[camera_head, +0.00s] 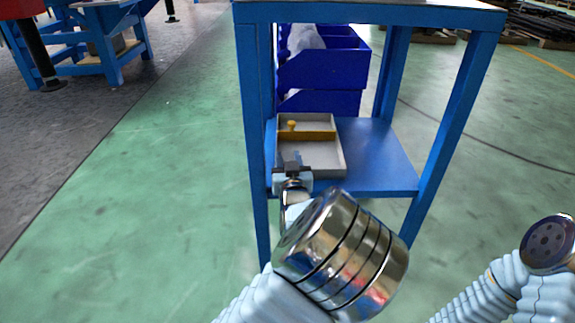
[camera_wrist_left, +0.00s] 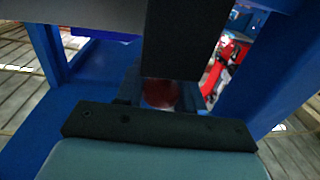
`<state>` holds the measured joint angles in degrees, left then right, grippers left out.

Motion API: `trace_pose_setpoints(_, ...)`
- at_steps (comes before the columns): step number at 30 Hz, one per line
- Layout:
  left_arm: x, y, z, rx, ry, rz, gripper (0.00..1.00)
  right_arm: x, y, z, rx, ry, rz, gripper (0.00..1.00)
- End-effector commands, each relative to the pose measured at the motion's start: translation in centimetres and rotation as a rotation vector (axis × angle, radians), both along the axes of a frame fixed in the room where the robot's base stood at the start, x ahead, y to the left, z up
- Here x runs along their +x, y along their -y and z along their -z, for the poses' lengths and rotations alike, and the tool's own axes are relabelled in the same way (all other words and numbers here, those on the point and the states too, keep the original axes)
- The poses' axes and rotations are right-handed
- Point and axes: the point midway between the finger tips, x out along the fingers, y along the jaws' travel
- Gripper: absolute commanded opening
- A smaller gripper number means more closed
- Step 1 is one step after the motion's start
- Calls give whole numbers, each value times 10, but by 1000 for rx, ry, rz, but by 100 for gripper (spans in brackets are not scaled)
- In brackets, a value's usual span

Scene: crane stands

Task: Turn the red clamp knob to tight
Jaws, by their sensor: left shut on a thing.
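The red clamp knob (camera_wrist_left: 160,94) shows as a small dark red round patch in the left wrist view, between the dark fingers of my left gripper (camera_wrist_left: 162,92). The fingers cover most of it, and its angle cannot be read. In the head view my left gripper (camera_head: 291,170) is at the front left edge of the blue stand's lower shelf, close to the left front leg. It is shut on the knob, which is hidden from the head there. My right gripper is out of view; only part of my right arm shows at the lower right.
The blue stand (camera_head: 455,95) has an upper top and a lower shelf (camera_head: 375,155). A divided beige tray (camera_head: 341,160) with a small yellow piece (camera_head: 292,125) lies on the shelf, beside my gripper. Blue bins (camera_head: 325,72) stand behind. Green floor is clear left and right.

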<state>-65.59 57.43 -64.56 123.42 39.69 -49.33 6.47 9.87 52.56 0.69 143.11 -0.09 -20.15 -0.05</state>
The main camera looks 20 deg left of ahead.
Motion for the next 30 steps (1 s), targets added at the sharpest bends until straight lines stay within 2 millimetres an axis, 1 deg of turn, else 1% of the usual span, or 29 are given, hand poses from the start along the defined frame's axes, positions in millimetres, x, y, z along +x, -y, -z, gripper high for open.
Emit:
trace_pose_setpoints(1, 0, -3, 4, -7, 2, 33, 7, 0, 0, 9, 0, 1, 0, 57)
trace_pose_setpoints(3, 0, -2, 3, -8, 2, 91, 7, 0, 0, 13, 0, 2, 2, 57)
trace_pose_setpoints(9, 1, 1, 1, -7, 2, 204, 7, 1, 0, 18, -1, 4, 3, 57)
trace_pose_setpoints(20, 1, 3, 0, -3, 1, 223, 7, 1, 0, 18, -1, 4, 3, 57)
trace_pose_setpoints(21, 1, 3, 0, -3, 1, 223, 44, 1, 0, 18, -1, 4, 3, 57)
trace_pose_setpoints(24, 1, 3, 0, -3, 1, 223, 58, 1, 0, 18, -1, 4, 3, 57)
trace_pose_setpoints(30, 1, 4, 0, -3, 1, 224, 58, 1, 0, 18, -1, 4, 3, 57)
